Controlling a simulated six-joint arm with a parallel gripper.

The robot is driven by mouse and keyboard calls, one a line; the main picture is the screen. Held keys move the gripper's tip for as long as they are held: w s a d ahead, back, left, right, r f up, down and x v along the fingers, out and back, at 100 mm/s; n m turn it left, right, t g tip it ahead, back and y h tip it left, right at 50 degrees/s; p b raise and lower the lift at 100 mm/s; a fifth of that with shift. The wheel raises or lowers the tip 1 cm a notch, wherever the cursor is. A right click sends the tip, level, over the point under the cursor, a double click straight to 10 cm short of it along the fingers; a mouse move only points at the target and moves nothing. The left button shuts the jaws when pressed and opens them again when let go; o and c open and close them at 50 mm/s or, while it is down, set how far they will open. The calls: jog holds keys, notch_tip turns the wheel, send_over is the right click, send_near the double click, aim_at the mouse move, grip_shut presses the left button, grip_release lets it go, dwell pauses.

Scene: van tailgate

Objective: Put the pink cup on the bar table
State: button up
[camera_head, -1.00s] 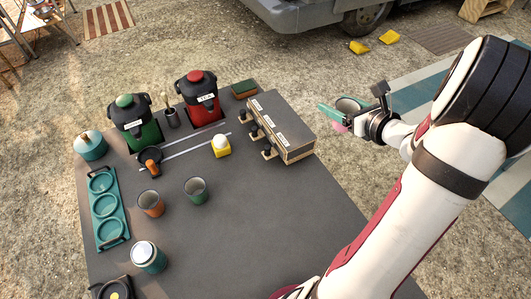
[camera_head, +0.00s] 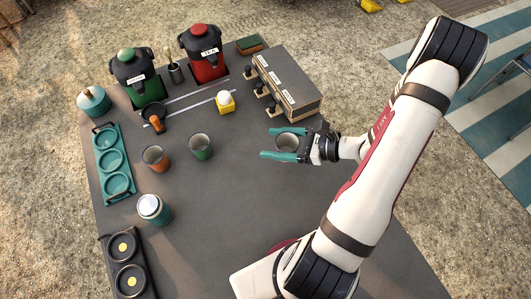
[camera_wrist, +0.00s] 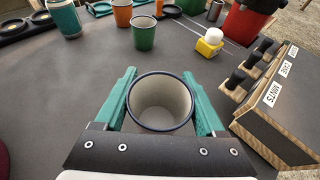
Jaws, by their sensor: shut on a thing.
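My gripper (camera_head: 283,147), with teal fingers, is shut on the pink cup (camera_head: 287,141). The cup is upright between the fingers, its open mouth facing up. In the wrist view the cup (camera_wrist: 161,101) shows a pale grey inside and a dark rim; its pink outer wall is mostly hidden. The cup and gripper are over the dark grey bar table (camera_head: 240,215), just in front of the labelled box. I cannot tell whether the cup's base touches the table.
The labelled box (camera_head: 285,83) with dark knobs is behind the cup. A green cup (camera_head: 201,147) and an orange cup (camera_head: 155,158) stand to the left, near a yellow holder with a white top (camera_head: 225,101). The table's front middle is clear.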

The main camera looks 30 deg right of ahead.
jog(key=f, duration=0.3)
jog(key=w+f, duration=0.1)
jog(key=shift+a+f, duration=0.4)
jog(key=o, duration=1.4)
jog(key=shift+f, duration=0.1)
jog(key=shift+c, duration=0.2)
jog(key=v, duration=1.2)
jog(key=w+a+r+n+g, duration=0.1)
jog(key=a+r+n+g, duration=0.55)
jog(key=a+r, duration=0.2)
jog(key=s+a+r+n+g+h, duration=0.3)
jog(key=s+a+r+n+h, duration=0.4)
jog(key=n, duration=0.8)
jog(key=s+a, duration=0.3)
jog(key=a, duration=0.1)
jog(key=shift+s+a+h, duration=0.15)
jog(key=shift+a+h, duration=0.25)
